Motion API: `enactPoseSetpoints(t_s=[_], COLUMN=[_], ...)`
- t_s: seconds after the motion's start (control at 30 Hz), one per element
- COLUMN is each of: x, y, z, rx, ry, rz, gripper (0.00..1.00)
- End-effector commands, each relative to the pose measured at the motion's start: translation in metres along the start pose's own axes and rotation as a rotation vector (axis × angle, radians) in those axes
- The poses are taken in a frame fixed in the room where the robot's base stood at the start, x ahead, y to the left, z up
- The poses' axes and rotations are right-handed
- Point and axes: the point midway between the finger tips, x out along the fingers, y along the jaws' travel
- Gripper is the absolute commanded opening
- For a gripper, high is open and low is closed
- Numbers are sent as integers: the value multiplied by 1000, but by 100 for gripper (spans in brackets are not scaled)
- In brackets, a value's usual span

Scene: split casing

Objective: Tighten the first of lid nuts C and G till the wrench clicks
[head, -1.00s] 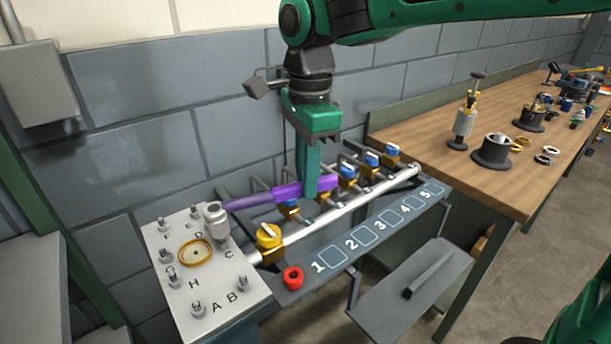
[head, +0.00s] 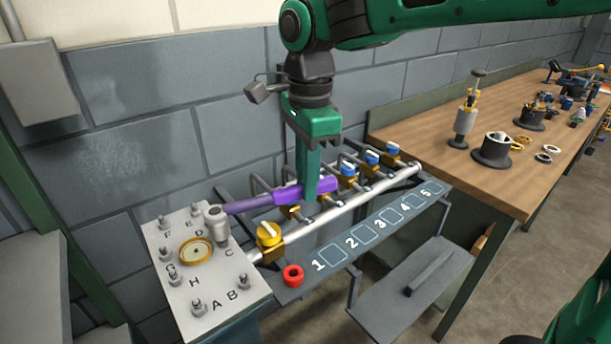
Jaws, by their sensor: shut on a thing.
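My gripper (head: 316,195) is shut on the purple handle of the wrench (head: 285,196). The wrench lies roughly level, pointing left, and its grey socket head (head: 216,226) stands over the spot by letter C on the lid (head: 228,285). Nut C is hidden under the socket, so I cannot tell how it is seated. Nut G (head: 166,255) stands bare at the lid's left edge, its letter partly covered. Other lid nuts stand bare near F, H, A and B. A brass-rimmed round gauge (head: 196,251) sits in the lid's middle.
A pipe (head: 340,216) with a yellow valve (head: 269,236) and several blue-topped valves runs right of the lid. A wooden bench (head: 480,150) with parts stands at the right.

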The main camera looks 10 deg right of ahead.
Motion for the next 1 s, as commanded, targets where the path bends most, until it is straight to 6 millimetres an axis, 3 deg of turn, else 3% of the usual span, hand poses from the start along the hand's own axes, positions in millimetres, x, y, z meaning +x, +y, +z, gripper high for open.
enactPoseSetpoints(t_s=[1.0], x=[23], y=[0], z=[-1], rx=[0], ry=[0], rz=[-1], gripper=[0])
